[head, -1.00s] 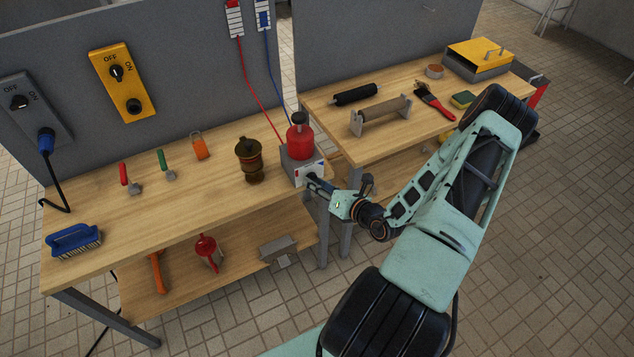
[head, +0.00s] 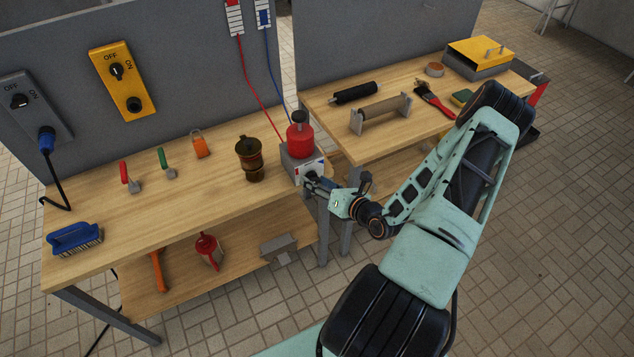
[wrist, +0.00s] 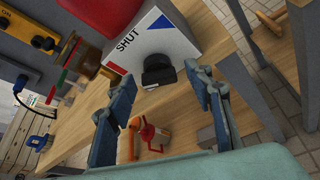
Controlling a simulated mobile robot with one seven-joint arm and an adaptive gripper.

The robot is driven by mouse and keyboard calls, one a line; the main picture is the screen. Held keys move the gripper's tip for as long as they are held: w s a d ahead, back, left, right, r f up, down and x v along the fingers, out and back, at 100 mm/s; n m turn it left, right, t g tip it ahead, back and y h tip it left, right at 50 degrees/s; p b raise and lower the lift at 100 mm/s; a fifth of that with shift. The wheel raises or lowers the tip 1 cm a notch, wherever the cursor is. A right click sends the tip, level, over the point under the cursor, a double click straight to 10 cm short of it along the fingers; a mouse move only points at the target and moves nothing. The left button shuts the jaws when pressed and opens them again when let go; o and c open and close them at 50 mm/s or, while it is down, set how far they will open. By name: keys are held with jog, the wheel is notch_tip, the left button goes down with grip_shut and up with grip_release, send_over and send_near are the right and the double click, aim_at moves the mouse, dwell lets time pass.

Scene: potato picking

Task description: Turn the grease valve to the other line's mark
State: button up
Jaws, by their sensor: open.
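The grease pump is a grey block (head: 300,165) with a red reservoir (head: 300,140) on top, at the bench's front right corner. The grease valve is a black knob (wrist: 158,70) on the block's front face; it also shows in the head view (head: 310,175). The face bears the word SHUT, a red mark (wrist: 112,72) and a blue mark (wrist: 160,23). A small white patch shows at the knob's lower edge; I cannot tell its pointing for sure. My gripper (wrist: 160,84) is open and empty, its fingers on either side of the knob's front, apparently not touching it.
A brown pot (head: 250,160) stands left of the pump. Red (head: 258,98) and blue (head: 273,88) lines run up from the pump to panels on the grey wall. A second bench (head: 400,145) with a roller and brush stands right, beyond a gap. The floor in front is clear.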

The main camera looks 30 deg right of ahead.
jog(key=v, duration=1.2)
dwell(0.3)
